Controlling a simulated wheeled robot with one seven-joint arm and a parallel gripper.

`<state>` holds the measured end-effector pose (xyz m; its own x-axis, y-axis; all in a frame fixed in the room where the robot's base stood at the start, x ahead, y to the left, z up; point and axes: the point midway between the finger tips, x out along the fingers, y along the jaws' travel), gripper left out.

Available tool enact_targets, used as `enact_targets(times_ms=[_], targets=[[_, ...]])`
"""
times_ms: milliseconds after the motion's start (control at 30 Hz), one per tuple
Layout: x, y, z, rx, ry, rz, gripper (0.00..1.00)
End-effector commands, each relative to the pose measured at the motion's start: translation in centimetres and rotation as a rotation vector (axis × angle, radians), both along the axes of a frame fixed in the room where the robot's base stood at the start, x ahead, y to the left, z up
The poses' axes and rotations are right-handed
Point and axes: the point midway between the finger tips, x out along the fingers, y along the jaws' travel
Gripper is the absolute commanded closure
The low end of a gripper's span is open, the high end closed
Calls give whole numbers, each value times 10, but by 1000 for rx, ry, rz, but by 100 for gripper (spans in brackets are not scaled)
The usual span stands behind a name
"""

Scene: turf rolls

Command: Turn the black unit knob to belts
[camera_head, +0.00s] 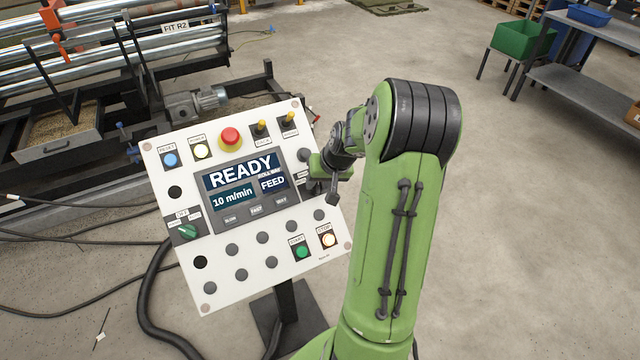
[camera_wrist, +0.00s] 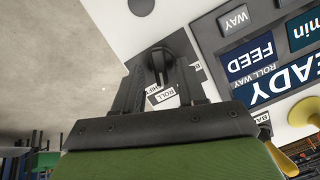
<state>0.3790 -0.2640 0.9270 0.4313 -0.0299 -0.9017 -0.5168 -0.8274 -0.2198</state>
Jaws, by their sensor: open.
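The black unit knob (camera_wrist: 162,56) is on the white control panel (camera_head: 215,265); it shows in the wrist view near the panel's edge. A label reading ROLL (camera_wrist: 163,96) is beside it, and other small labels are partly covered. My gripper (camera_wrist: 166,70) is open, with one finger on each side of the knob; whether they touch it I cannot tell. In the head view my gripper (camera_head: 318,170) is at the panel's right edge, and my wrist and arm hide part of that area. The knob's pointing direction is unclear.
The panel's screen (camera_head: 240,180) reads READY, 10 m/min, ROLL WAY and FEED. A red mushroom button (camera_head: 231,137), yellow-tipped levers (camera_head: 261,127), a green knob (camera_head: 187,231) and lit buttons surround it. A roller machine (camera_head: 110,70) stands behind left.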

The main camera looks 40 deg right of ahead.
Motion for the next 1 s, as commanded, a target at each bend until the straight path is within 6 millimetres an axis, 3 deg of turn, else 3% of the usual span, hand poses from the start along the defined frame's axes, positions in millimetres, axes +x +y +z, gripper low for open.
enact_targets(times_ms=[267, 533, 1000], targets=[[1, 0, -1, -1, -1, 1, 61], [1, 0, -1, -1, -1, 0, 100], [2, 1, -2, -46, 13, 57, 100]])
